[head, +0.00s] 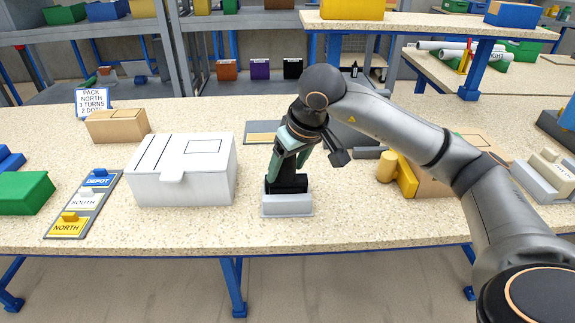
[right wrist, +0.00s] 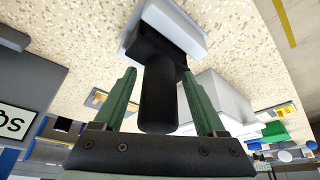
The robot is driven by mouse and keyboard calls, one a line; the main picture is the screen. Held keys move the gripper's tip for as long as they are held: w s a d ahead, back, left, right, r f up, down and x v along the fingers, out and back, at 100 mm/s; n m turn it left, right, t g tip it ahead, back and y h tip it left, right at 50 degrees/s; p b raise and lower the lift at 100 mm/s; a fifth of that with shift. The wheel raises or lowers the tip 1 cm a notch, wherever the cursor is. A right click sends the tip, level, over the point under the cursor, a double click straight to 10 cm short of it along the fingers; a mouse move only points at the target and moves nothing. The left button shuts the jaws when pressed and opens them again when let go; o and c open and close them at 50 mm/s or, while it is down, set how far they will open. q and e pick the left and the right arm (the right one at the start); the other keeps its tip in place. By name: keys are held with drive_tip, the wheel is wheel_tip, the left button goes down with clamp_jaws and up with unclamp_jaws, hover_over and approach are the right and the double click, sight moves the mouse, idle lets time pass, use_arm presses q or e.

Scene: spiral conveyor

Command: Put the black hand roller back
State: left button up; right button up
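The black hand roller (head: 287,184) stands upright in a pale grey holder (head: 287,208) near the front of the speckled table. In the right wrist view the roller's black handle (right wrist: 158,95) points toward my palm, and its far end is in the holder (right wrist: 190,22). My right gripper (head: 289,172) is above the holder, with its green fingers on both sides of the roller. In the right wrist view my right gripper (right wrist: 157,78) is open, with gaps between the fingers and the handle. My left gripper is not in view.
A white box (head: 182,172) stands close left of the holder. Left of it lies a tray of labelled stamps (head: 84,203). A brown box (head: 117,126) and a "PACK NORTH" sign (head: 94,102) stand behind. A yellow block (head: 405,176) and a cardboard box (head: 436,182) are right, near my arm.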

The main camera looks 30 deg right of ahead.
drive_tip(key=shift+o, duration=0.5)
drive_tip(key=v, duration=1.2)
drive_tip(key=shift+r+p, duration=0.3)
drive_tip(key=shift+p, duration=0.1)
drive_tip(key=shift+s, duration=0.1)
